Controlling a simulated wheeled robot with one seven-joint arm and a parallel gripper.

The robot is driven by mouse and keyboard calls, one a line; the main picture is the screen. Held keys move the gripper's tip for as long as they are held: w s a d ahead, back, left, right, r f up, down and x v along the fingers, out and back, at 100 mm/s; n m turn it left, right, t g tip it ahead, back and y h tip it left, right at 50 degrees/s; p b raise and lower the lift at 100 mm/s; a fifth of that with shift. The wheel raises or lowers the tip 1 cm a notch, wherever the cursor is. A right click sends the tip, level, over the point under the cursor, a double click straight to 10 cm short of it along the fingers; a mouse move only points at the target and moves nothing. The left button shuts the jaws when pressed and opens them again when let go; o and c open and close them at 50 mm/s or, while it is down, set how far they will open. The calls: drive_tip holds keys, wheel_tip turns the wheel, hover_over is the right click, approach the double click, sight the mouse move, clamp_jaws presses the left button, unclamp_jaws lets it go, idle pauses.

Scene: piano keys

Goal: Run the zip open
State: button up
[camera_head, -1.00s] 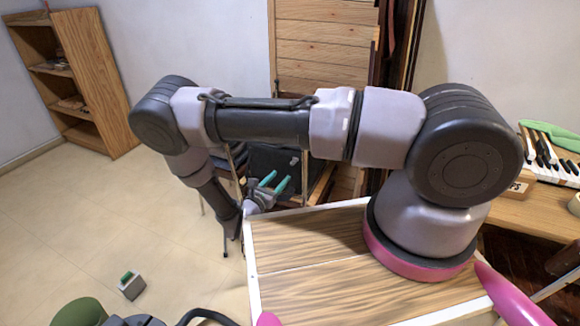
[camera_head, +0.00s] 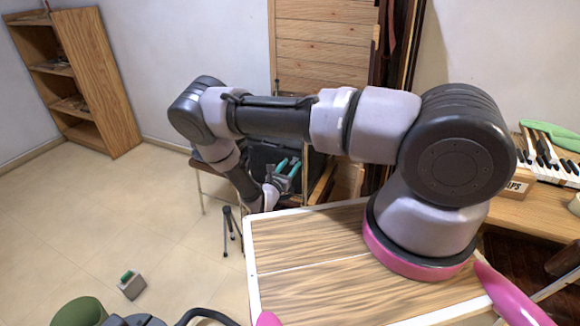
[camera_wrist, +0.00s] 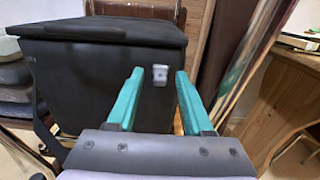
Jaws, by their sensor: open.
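A black boxy bag or case (camera_wrist: 85,85) fills the left and middle of the wrist view. A seam, which may be the zip line, runs along its upper edge. A small silver tab (camera_wrist: 159,75), possibly the zip pull, sits on its front near the upper right. My gripper (camera_wrist: 160,72) has two teal fingers spread apart, with the tab seen between their tips. The fingers look empty, and I cannot tell how far they are from the tab. In the head view my gripper (camera_head: 288,164) is in front of the dark bag (camera_head: 258,158), which it partly hides.
Shiny upright strips (camera_wrist: 250,60) stand close right of the bag. A small tripod (camera_head: 231,232) stands on the floor below the arm. A bookshelf (camera_head: 110,90) is far left; the floor between is mostly clear.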

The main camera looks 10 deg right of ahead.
clamp_jaws()
idle(1.4)
